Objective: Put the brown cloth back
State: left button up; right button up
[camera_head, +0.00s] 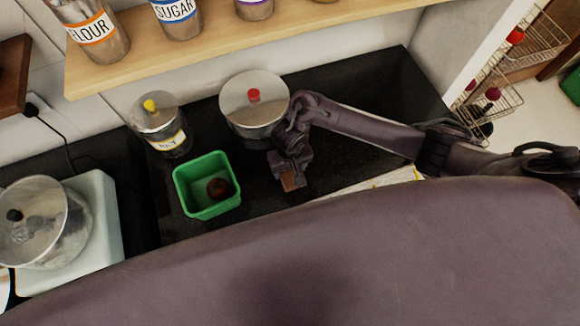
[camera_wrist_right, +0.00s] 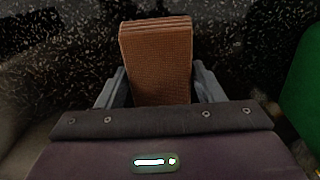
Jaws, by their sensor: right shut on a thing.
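The brown cloth (camera_wrist_right: 157,60) is a folded, textured brown block seen between the fingers in the right wrist view. My right gripper (camera_wrist_right: 155,90) is shut on it, with a finger on each side. In the head view my right gripper (camera_head: 290,178) points down over the black counter, and a small part of the brown cloth (camera_head: 292,182) shows at its tip. Whether the cloth touches the counter cannot be told. My left gripper does not show.
A green bin (camera_head: 207,208) with a dark red round thing (camera_head: 217,187) inside stands left of my right gripper. A lidded pot with a red knob (camera_head: 253,115) and a rice jar (camera_head: 160,130) stand behind. A wooden shelf (camera_head: 200,42) with canisters runs above. The counter (camera_head: 255,190) between bin and gripper is clear.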

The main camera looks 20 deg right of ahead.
jog(key=shift+f, duration=0.2)
jog(key=o, duration=0.9)
jog(key=shift+o, duration=0.2)
notch_tip(320, 180, up, 12)
jog(key=p, duration=0.5)
jog(key=shift+r, duration=0.2)
